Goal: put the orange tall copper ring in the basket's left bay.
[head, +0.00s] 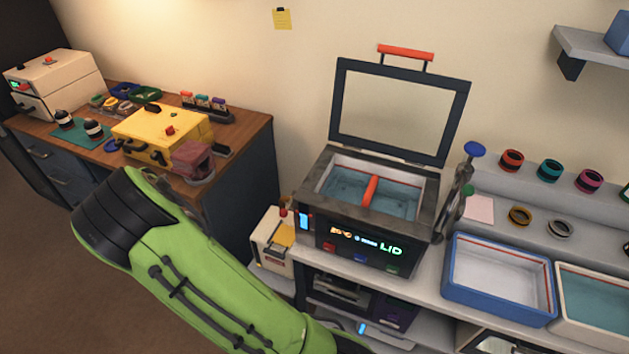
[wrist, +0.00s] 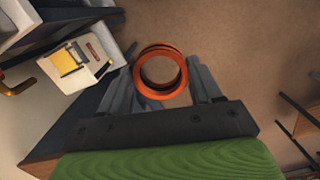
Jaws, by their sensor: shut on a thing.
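The orange copper ring (wrist: 139,70) is between the fingers of my gripper (wrist: 161,76) in the wrist view. The gripper is shut on it, and the open middle of the ring shows the floor below. The basket (head: 371,191) is in the open-lidded cleaner in the head view, with an orange divider across it. Its left bay (head: 346,181) looks empty, with bluish liquid. In the head view my arm reaches left, well away from the basket; my gripper and the held ring cannot be made out there.
The cleaner's raised lid (head: 344,110) stands behind the basket. A blue-rimmed tray (head: 490,308) and a cream-rimmed tray (head: 592,332) are to its right. Several rings, including a red-orange one (head: 511,161), sit behind. A yellow case (head: 160,132) stands on the wooden desk (head: 244,125).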

